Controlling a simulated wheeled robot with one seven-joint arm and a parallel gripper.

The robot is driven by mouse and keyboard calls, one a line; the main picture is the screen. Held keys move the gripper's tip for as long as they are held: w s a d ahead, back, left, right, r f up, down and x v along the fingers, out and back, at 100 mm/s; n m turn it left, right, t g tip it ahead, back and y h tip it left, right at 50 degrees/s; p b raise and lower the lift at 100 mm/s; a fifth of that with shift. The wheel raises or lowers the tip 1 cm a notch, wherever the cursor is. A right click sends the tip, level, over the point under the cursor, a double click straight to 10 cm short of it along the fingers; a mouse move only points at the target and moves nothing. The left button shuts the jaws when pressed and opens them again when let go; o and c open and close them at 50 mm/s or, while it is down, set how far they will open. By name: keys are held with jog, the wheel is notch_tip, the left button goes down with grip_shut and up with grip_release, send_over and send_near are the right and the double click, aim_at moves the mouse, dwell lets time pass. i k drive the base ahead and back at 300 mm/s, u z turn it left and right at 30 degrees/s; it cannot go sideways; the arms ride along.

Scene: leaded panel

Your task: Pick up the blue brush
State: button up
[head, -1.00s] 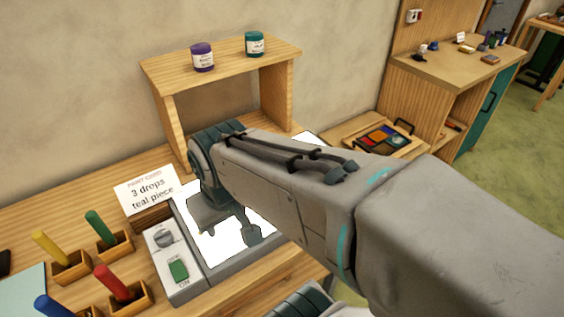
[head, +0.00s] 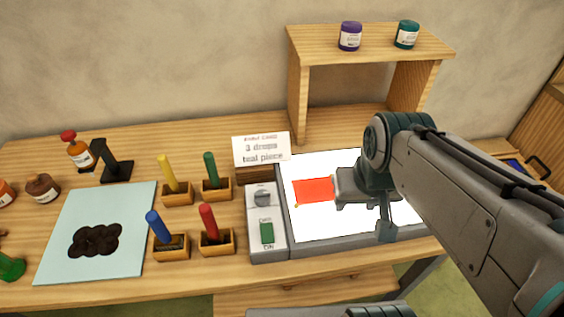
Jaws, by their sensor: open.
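The blue brush (head: 158,227) stands tilted in a small wooden holder (head: 171,250), at the front left of the brush group in the head view. My gripper (head: 385,230) is over the lit white panel, to the right of the brush and well apart from it. It is open, and I see nothing held in it. My arm hides part of the panel's right side.
Yellow (head: 168,172), green (head: 211,169) and red (head: 208,222) brushes stand in holders close by. A switch box (head: 265,225) and light panel (head: 300,242) lie between brushes and gripper. A pale blue mat (head: 130,200) with a dark blob lies left.

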aim_at(164, 241)
jog(key=k, duration=0.5)
jog(key=u, duration=0.05)
jog(key=i, duration=0.5)
jog(key=u, duration=1.6)
jog(key=k, duration=0.5)
jog(key=u, duration=1.3)
jog(key=i, duration=1.1)
jog(key=z, duration=1.25)
